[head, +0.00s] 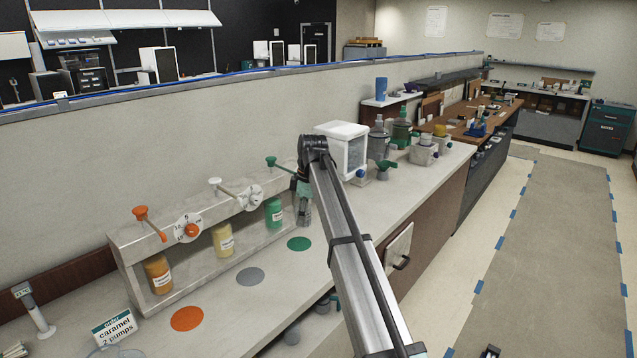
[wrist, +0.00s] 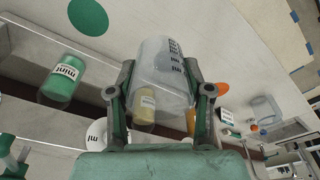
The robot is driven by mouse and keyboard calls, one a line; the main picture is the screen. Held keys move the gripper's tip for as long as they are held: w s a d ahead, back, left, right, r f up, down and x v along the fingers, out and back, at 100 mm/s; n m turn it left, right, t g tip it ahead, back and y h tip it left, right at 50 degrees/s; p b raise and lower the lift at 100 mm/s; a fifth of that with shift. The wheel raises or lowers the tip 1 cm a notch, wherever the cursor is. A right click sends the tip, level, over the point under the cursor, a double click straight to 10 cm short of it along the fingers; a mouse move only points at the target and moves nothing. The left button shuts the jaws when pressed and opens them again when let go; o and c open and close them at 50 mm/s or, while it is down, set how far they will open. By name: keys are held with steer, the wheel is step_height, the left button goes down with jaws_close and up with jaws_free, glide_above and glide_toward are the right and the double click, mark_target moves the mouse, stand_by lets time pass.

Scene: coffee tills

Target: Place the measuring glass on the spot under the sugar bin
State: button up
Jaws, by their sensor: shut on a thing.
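My gripper (head: 303,190) is shut on the clear measuring glass (head: 305,214) and holds it above the counter, near the mint dispenser and to the left of the sugar bin. In the wrist view my gripper's fingers (wrist: 163,100) sit on both sides of the glass (wrist: 165,72), which has dark printed marks. The sugar bin (head: 343,148) is a white box with a clear front, on the counter behind my arm.
A pump rack holds orange, yellow and green bottles (head: 274,212). Green (head: 299,244), grey (head: 250,277) and orange (head: 187,318) discs lie before it. A caramel sign (head: 114,326) stands front left.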

steer(key=shift+m, duration=0.7)
steer(key=s+d+f+m+t+h, duration=0.1)
steer(key=s+d+f+m, duration=0.7)
steer(key=s+d, duration=0.4)
steer(key=s+d+f+m, duration=0.8)
steer(key=s+d+f, duration=0.1)
steer(key=s+d, duration=0.4)
steer(key=shift+s+f+m+t+h, duration=0.2)
steer(key=shift+m+t+h, duration=0.1)
steer(key=shift+t+h, duration=0.1)
